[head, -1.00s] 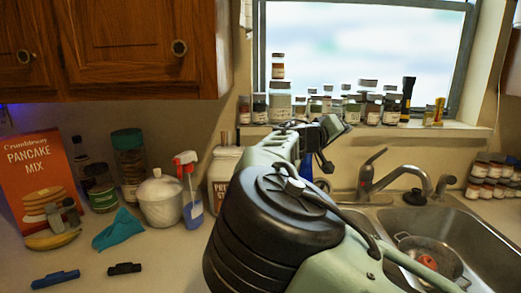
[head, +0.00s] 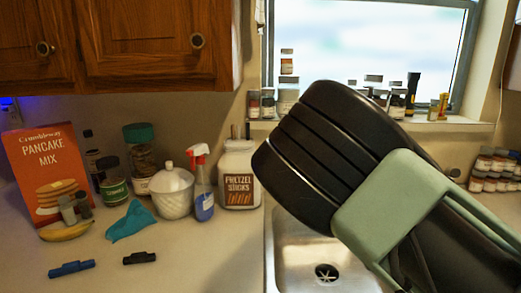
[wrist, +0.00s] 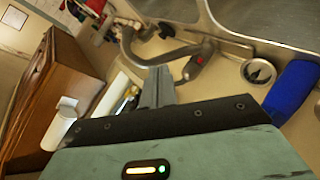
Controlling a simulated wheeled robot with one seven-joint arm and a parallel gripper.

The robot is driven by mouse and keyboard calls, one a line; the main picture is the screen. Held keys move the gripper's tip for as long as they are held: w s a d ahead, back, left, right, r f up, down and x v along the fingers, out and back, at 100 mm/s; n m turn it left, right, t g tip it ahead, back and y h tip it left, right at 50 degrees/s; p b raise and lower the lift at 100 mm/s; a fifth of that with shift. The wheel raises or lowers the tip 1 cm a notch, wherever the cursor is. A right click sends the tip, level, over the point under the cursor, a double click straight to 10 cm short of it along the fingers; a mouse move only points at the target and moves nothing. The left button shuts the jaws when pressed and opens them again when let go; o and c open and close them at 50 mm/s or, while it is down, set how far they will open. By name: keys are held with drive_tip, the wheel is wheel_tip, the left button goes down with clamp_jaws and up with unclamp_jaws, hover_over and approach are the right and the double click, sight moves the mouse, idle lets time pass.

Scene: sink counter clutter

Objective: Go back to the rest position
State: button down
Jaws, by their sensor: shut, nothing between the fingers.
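My gripper (wrist: 158,76) shows in the wrist view as narrow grey fingers, shut with nothing between them. They reach out from the dark bar and green hand at the bottom of that view. The curved metal faucet (wrist: 165,57) lies beyond the fingertips in that view; I cannot tell the gap. In the head view my dark and green arm is large at the right and hides my gripper, the faucet and much of the sink (head: 300,250).
A pretzel jar (head: 240,172), spray bottle (head: 203,190), white lidded jar (head: 171,192) and pancake mix box (head: 45,170) stand on the left counter. Several spice jars line the window sill (head: 455,124). A blue object (wrist: 292,88) shows in the wrist view.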

drive_tip(key=s+a+f+n+g+y+b, duration=0.1)
drive_tip(key=s+a+f+g+y, duration=0.15)
drive_tip(key=s+f, duration=0.45)
drive_tip(key=s+a+f+n+g+y+b, duration=0.1)
drive_tip(key=s+a+f+g+y+b, duration=0.2)
drive_tip(key=s+f, duration=0.35)
drive_tip(key=s+a+n+y, duration=0.1)
drive_tip(key=s+a, duration=0.1)
drive_tip(key=s, duration=0.2)
drive_tip(key=s+a+n+y, duration=0.1)
drive_tip(key=s+a+y, duration=0.1)
drive_tip(key=s, duration=0.3)
drive_tip(key=s+a+r+y+b, duration=0.1)
drive_tip(key=s+a+y, duration=0.1)
drive_tip(key=s+a, duration=0.2)
drive_tip(key=shift+s+n, duration=0.25)
drive_tip(key=shift+n, duration=0.15)
drive_tip(key=s+a+r+n+b, duration=0.1)
drive_tip(key=s+n, duration=0.1)
drive_tip(key=s, duration=0.5)
drive_tip(key=s+a+n+y+b, duration=0.1)
drive_tip(key=s+n, duration=0.1)
drive_tip(key=s, duration=0.6)
drive_tip(key=shift+s+a+r+n, duration=0.15)
drive_tip(key=shift+a+r+n, duration=0.15)
drive_tip(key=shift+r+n, duration=0.1)
